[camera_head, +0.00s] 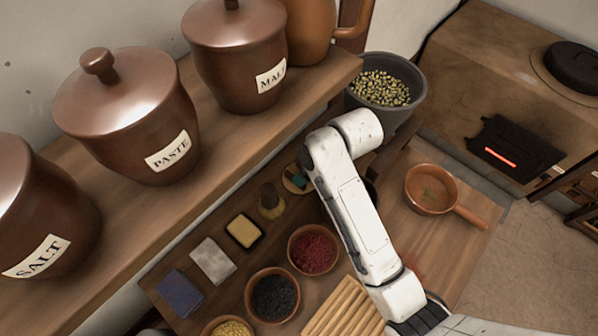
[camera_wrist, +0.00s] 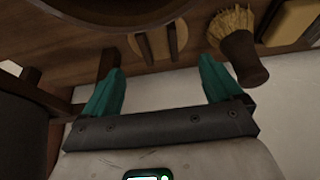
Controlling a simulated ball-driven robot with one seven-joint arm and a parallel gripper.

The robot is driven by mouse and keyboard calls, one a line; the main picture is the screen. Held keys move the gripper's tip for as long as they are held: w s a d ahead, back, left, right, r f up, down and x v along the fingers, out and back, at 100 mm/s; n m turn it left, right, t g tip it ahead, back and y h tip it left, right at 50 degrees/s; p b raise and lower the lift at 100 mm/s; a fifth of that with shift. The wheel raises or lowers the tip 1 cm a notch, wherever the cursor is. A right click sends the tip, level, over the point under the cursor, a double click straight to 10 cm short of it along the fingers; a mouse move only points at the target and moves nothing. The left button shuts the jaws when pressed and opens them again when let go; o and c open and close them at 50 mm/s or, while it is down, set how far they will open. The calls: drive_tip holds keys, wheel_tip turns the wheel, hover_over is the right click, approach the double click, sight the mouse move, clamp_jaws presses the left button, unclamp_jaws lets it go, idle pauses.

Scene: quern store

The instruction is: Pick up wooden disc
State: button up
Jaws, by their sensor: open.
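The wooden disc is a flat, round, light-brown piece with two dark bars across it. In the wrist view the disc (camera_wrist: 158,43) lies on the dark wooden table, just beyond and between my teal fingertips. My gripper (camera_wrist: 161,66) is open, one finger to each side, with nothing between them. I cannot tell how high the fingers are above the disc.
A brush (camera_wrist: 240,55) stands close right of the disc in the wrist view. Bowls of red (camera_head: 312,252) and black (camera_head: 273,298) grains stand nearer. A shelf (camera_head: 150,215) with lidded jars overhangs on the left. A pan (camera_head: 432,190) and grey bucket (camera_head: 412,110) are on the right.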

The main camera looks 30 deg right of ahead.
drive_tip(key=shift+w+x, duration=0.1)
drive_tip(key=shift+x, duration=1.85)
drive_tip(key=shift+w+x, duration=0.15)
drive_tip(key=shift+x, duration=1.85)
drive_tip(key=shift+r, duration=0.1)
drive_tip(key=c, duration=1.2)
drive_tip(key=shift+o, duration=0.2)
